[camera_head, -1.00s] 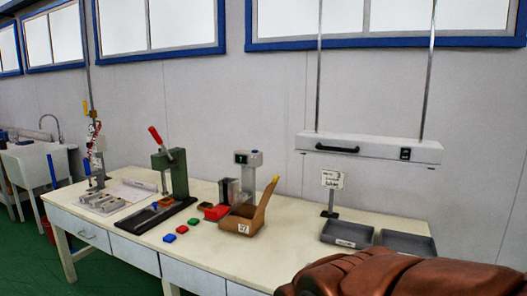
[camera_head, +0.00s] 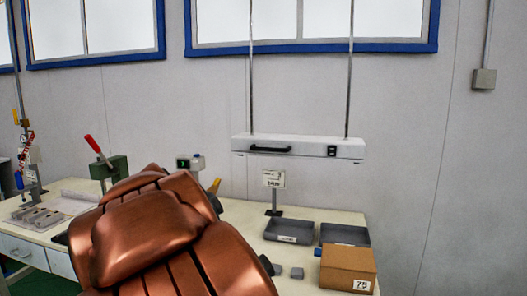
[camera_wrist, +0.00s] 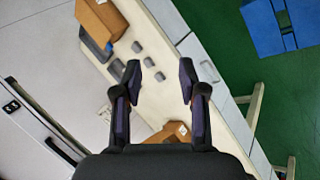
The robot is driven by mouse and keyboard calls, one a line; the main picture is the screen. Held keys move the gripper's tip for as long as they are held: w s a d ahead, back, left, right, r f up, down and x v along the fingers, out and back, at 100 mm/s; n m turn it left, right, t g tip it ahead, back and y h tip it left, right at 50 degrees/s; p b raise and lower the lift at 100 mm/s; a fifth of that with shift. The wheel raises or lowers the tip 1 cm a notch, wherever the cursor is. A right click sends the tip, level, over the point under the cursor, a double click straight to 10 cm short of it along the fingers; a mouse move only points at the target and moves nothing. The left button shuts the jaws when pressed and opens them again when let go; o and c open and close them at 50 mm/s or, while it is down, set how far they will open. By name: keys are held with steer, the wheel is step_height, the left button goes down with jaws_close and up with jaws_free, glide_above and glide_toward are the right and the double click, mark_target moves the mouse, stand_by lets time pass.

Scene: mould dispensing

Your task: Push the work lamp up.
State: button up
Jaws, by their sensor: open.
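The work lamp (camera_head: 310,147) is a long white bar hanging level on two thin vertical rods in front of the wall. It has a black handle (camera_head: 270,149) on its front and a black switch to the right. In the wrist view the lamp (camera_wrist: 38,128) runs along the left edge, with its handle (camera_wrist: 62,150) at the lower left. My gripper (camera_wrist: 159,76) is open and empty, its two dark fingers apart over the bench. It is to the side of the lamp and not touching it. In the head view my copper-coloured arm hides the gripper.
The cream workbench (camera_head: 235,215) stands below the lamp. It holds grey trays (camera_head: 290,232), a small sign (camera_head: 273,179), a cardboard box (camera_head: 348,266) marked 75 and a green press (camera_head: 112,172). Several small grey blocks (camera_wrist: 148,62) lie loose.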

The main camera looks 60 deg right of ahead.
steer(key=w+d+r+g+h, duration=0.1)
steer(key=w+d+r+h, duration=0.5)
steer(key=d, duration=0.5)
steer(key=w+d+r+g+h, duration=0.1)
steer(key=w+d+r+h, duration=0.15)
steer(key=d+r, duration=0.7)
steer(key=n+t+h, duration=0.3)
steer(key=h, duration=0.2)
glide_toward(269, 150)
steer(key=f+x, duration=0.1)
steer(key=x, duration=0.2)
steer(key=shift+w+r+p+x, duration=0.15)
steer(key=shift+p+x, duration=0.4)
steer(key=shift+x, duration=0.75)
steer(key=shift+r+p+x, duration=0.1)
steer(key=shift+p+x, duration=0.5)
steer(key=shift+x, duration=0.65)
steer(key=shift+w+r+p+x, duration=0.15)
steer(key=shift+p+x, duration=0.4)
steer(key=shift+x, duration=0.75)
steer(key=shift+s, duration=0.1)
steer(key=shift+c, duration=0.3)
jaws_close()
